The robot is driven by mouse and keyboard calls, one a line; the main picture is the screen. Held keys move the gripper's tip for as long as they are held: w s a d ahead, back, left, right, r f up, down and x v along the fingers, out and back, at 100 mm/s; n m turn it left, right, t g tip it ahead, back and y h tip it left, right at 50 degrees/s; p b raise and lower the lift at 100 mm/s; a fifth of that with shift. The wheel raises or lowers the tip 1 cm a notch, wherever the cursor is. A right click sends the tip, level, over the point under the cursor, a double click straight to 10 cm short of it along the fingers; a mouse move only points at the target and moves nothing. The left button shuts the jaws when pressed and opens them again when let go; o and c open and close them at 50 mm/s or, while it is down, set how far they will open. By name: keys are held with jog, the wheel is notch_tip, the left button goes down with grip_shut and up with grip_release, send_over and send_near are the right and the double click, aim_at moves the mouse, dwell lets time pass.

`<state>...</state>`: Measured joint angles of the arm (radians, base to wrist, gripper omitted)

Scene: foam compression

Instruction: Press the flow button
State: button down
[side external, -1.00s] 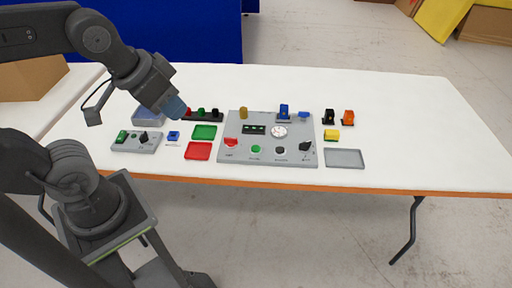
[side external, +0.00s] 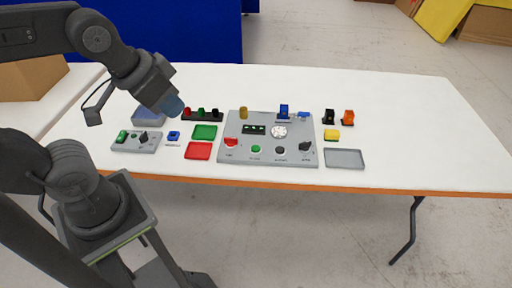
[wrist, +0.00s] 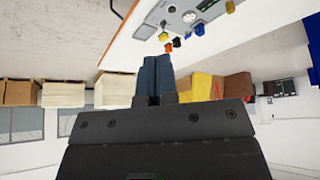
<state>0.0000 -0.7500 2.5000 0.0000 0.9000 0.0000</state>
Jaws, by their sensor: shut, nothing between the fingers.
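A grey control panel (side external: 236,120) lies on the white table. It carries a green button (side external: 256,149), a dark button (side external: 280,150), a red switch (side external: 231,142), a black knob (side external: 305,147) and a round white dial (side external: 279,131). The labels are too small to read, so I cannot tell which button is flow. My gripper (side external: 176,106) is in the air above the table, left of the panel and apart from it. In the wrist view its blue fingers (wrist: 155,62) are together and empty. The panel (wrist: 172,22) shows partly at the top there.
A smaller grey box (side external: 124,148) with a green switch stands at the table's left. Green (side external: 205,132), red (side external: 198,151) and grey (side external: 344,158) trays lie around the panel. Black (side external: 328,117), orange (side external: 348,118) and yellow (side external: 332,135) parts stand right. The far right is clear.

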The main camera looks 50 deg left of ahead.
jog(key=shift+w, duration=0.1)
dwell(0.7)
jog(key=m+t+h, duration=0.1)
jog(key=m+t, duration=0.2)
jog(key=m, duration=0.8)
send_over(256, 149)
notch_tip(256, 149, down, 21)
jog(key=shift+h, duration=0.3)
jog(key=shift+f, duration=4.4)
